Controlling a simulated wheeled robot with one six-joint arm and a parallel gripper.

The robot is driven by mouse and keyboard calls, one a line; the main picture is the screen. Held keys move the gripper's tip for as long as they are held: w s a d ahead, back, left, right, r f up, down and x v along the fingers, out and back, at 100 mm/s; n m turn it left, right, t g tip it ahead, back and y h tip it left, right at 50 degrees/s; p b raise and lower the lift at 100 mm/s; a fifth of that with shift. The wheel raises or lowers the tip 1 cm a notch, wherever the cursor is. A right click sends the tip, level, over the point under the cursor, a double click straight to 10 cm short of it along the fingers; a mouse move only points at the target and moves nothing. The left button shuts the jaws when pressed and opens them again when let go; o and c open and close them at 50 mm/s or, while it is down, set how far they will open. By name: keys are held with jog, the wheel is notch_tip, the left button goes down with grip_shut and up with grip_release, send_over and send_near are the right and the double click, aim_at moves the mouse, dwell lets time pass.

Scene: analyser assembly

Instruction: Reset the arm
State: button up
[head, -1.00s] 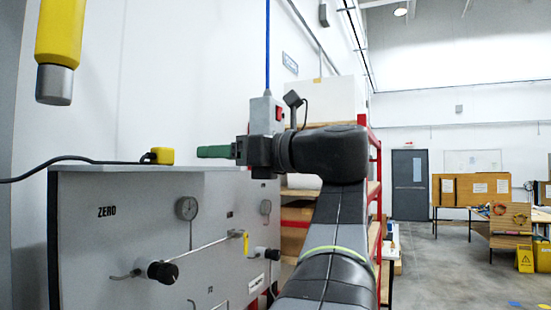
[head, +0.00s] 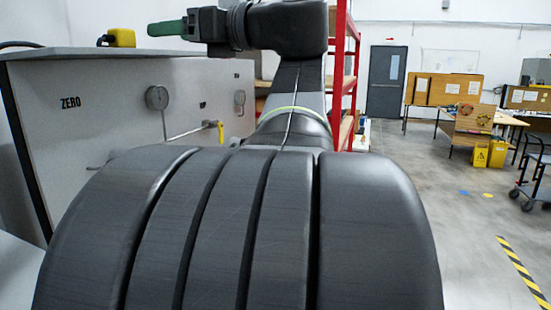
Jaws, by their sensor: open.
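My gripper (head: 168,28) shows at the upper left of the head view, at the end of my raised dark arm. Its green fingers point left, above the top edge of the grey analyser panel (head: 75,140). It is open and appears to hold nothing. The view is nearly side-on, so the gap between the fingers does not show. My arm's large dark links fill the lower middle and hide the lower part of the panel.
The panel carries a gauge (head: 157,97) and a yellow-handled valve (head: 220,132). A yellow object (head: 121,38) with a black cable lies on its top. A red-framed shelf (head: 342,75) stands behind my arm. Open floor (head: 440,215) lies to the right, with tables beyond.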

aim_at(129, 37)
jog(key=shift+p+x, duration=1.5)
jog(key=shift+x, duration=4.1)
jog(key=shift+d, duration=0.1)
